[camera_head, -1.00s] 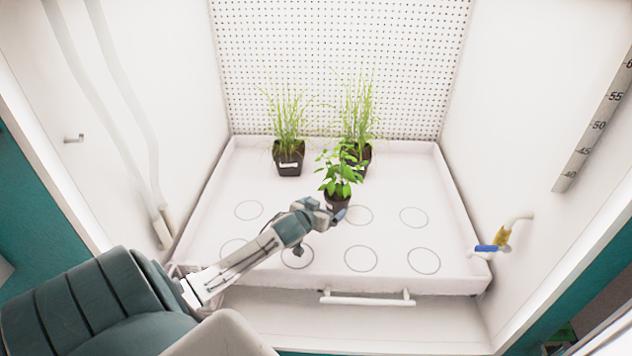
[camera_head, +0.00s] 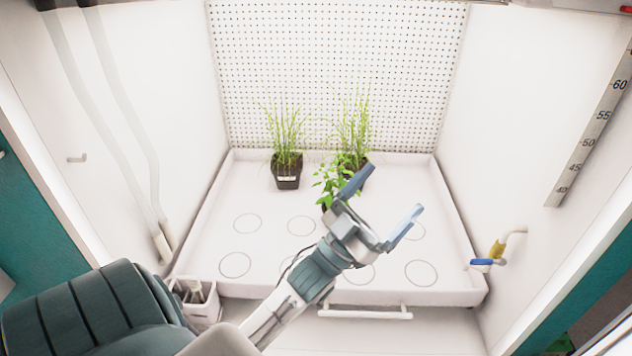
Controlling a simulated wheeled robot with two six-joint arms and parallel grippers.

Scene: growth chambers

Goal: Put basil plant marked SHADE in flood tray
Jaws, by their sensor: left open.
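A leafy green plant (camera_head: 329,181), which looks like the basil, stands in a dark pot in the white flood tray (camera_head: 210,225). Its pot is mostly hidden behind my left gripper (camera_head: 391,205), and no SHADE marking can be read. My left gripper is open and empty, in front of and to the right of the plant, its blue-grey fingers spread apart. Two grassy plants stand at the back of the tray: one (camera_head: 287,162) in a dark pot with a white label, the other (camera_head: 354,135) partly hidden behind the leafy plant. My right gripper is not in view.
Printed circles mark the tray floor, with free room at left and right. White side walls and a perforated back wall (camera_head: 335,70) enclose it. A blue-handled tap (camera_head: 482,262) is at the right, a white handle (camera_head: 365,311) in front, and a small white caddy (camera_head: 199,299) at front left.

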